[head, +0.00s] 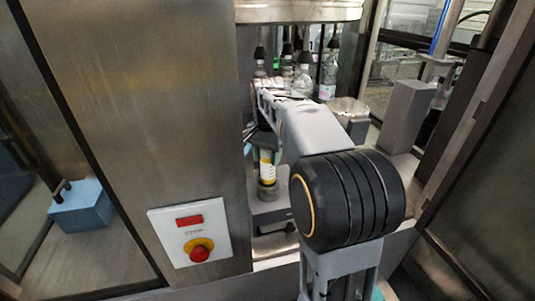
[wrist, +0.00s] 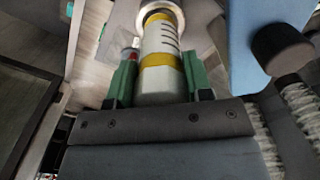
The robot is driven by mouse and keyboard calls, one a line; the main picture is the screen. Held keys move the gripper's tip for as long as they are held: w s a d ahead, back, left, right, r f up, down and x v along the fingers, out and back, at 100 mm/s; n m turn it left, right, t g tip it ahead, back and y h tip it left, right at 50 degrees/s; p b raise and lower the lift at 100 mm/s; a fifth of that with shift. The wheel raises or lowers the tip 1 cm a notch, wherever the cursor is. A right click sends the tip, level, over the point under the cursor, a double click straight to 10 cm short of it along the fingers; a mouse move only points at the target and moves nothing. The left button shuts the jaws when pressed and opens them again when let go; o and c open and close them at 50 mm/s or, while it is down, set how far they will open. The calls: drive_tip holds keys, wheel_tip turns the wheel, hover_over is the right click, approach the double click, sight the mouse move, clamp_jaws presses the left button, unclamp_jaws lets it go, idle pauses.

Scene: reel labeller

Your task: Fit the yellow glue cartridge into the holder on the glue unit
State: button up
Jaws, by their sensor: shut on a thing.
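The glue cartridge (wrist: 160,60), white with yellow bands and dark marks, stands between the green fingers of my gripper (wrist: 161,75) in the wrist view. My gripper is shut on it. In the head view the yellow and white cartridge (head: 267,168) looks upright, with a green finger beside it. A round grey holder (head: 267,190) is directly below its lower end, on a grey block. In the wrist view a pale ring (wrist: 161,10) surrounds the cartridge's far end in the picture. I cannot tell how deep the end sits. My arm hides part of the unit.
A steel panel with a red stop button (head: 199,253) stands left of the cartridge. Clear bottles (head: 328,75) stand behind my arm. A grey post (head: 404,115) stands to the right. In the wrist view a blue block (wrist: 258,40) is close on the right.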

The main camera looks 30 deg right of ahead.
sight(267, 169)
drive_tip(key=shift+f+b, duration=1.7)
drive_tip(key=shift+f, duration=0.85)
drive_tip(key=o, duration=1.1)
wheel_tip(267, 169, up, 14)
drive_tip(key=shift+f+p, duration=0.1)
drive_tip(key=shift+p, duration=0.35)
drive_tip(key=shift+s, duration=0.1)
